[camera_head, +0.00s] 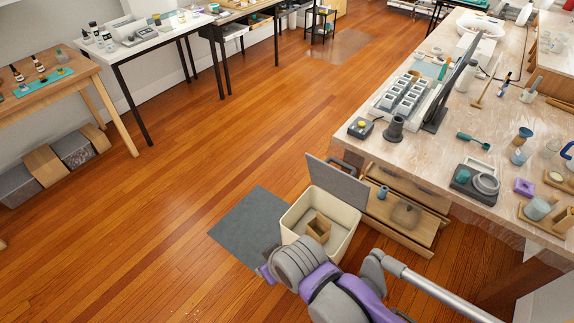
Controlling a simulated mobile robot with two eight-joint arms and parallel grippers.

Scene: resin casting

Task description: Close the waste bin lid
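The waste bin (340,243) is a cream, square-sided container on the floor at lower centre, beside the workbench. Its grey lid (338,182) stands open, raised and tilted along the bin's far side. A brown box-like object (318,227) lies inside. My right arm, grey and purple, comes in from the lower right and covers the bin's near lower part. Its far end (266,273) is just left of and nearer than the bin, apart from the lid. The fingers cannot be made out. My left gripper is not in view.
An open wooden drawer (428,236) juts out of the workbench (440,153) just right of the lid. A grey mat (248,222) lies left of the bin. The wooden floor (180,200) to the left is mostly clear. Side tables stand along the wall.

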